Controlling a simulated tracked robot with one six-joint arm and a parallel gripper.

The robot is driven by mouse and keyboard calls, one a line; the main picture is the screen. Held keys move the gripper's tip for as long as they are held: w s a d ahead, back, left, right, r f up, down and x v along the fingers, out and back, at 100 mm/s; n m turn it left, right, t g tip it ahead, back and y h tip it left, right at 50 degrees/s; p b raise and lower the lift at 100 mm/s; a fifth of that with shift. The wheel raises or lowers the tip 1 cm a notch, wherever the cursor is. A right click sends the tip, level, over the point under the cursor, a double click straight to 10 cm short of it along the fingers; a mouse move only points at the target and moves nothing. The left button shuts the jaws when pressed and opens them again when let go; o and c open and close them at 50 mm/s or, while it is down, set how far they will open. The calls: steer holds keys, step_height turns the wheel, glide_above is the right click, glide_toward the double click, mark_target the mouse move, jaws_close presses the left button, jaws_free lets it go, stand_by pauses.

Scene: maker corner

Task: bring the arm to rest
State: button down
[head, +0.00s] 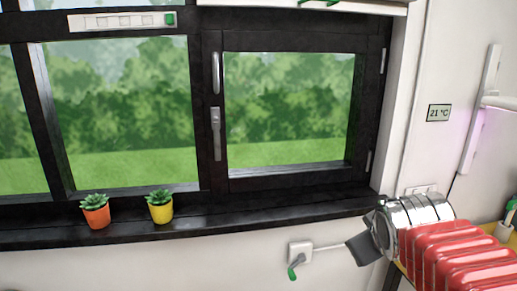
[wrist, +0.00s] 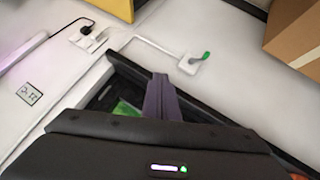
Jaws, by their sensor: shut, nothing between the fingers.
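My gripper (head: 361,250) shows in the head view at the lower right, at the end of my red ribbed arm. It is held in front of the white wall, below the right end of the black window sill. In the wrist view my gripper's dark fingers (wrist: 161,98) are together with nothing between them. The dark housing with a small lit strip fills the bottom of that view and hides what lies behind it. No held object shows in either view.
A window with a black frame (head: 212,180) fills the head view's left and middle. An orange pot (head: 96,217) and a yellow pot (head: 160,212) stand on its sill. A cardboard box (wrist: 297,30) shows in the wrist view.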

steer(key=s+a+f+m+g+y, duration=0.1)
steer(key=s+a+f+m, duration=0.1)
steer(key=s+a+f, duration=0.2)
steer(key=s+a+f+m+g+y, duration=0.1)
steer(key=s+a+f, duration=0.3)
steer(key=s, duration=0.7)
steer(key=shift+f+m+g+y, duration=0.3)
steer(key=shift+f+m+g, duration=0.25)
steer(key=shift+f, duration=0.3)
steer(key=shift+s, duration=0.15)
